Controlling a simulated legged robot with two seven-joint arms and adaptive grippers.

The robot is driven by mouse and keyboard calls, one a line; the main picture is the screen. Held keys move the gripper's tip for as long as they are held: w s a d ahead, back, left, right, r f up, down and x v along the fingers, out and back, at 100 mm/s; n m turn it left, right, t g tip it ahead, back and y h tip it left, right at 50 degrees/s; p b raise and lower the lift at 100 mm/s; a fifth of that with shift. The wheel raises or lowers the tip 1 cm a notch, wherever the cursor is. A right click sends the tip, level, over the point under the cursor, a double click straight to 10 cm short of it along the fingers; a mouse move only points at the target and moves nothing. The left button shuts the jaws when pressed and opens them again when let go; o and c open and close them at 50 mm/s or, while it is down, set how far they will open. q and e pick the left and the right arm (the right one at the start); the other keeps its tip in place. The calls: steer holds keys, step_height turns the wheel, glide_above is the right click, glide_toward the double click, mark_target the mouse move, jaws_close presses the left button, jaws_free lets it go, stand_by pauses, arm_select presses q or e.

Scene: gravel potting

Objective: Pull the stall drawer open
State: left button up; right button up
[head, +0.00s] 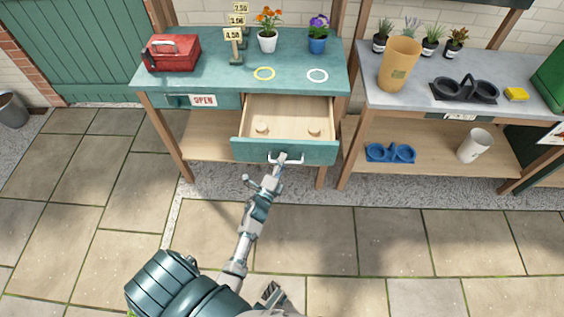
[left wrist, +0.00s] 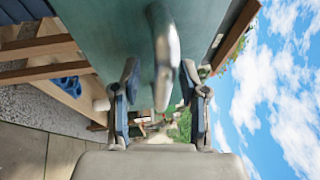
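The stall drawer (head: 285,152) stands pulled out from the teal stall in the head view, and its pale wooden inside shows. Two small round wooden pieces lie in it. Its metal handle (head: 284,159) is on the teal front and also shows upright in the left wrist view (left wrist: 164,60). My left gripper (head: 280,165) is at the handle. In the left wrist view its two fingers stand apart (left wrist: 159,85), one on each side of the handle, with a gap visible at the left finger. I cannot make out my right gripper.
The teal stall top (head: 200,82) holds a red toolbox (head: 172,53), price signs, two potted flowers and two rings. An OPEN sign (head: 203,100) hangs left of the drawer. A grey-topped table (head: 430,108) stands at the right. The paving in front is clear.

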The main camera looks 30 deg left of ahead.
arm_select(q)
steer(key=shift+s+d+f, duration=0.1)
steer(key=shift+s+d, duration=0.05)
steer(key=shift+d, duration=0.1)
steer(key=v, duration=1.1)
steer(key=shift+s+a, duration=0.3)
arm_select(e)
steer(key=shift+d, duration=0.25)
arm_select(q)
steer(key=shift+d, duration=0.2)
arm_select(e)
steer(key=shift+d, duration=0.15)
steer(key=shift+w, duration=0.1)
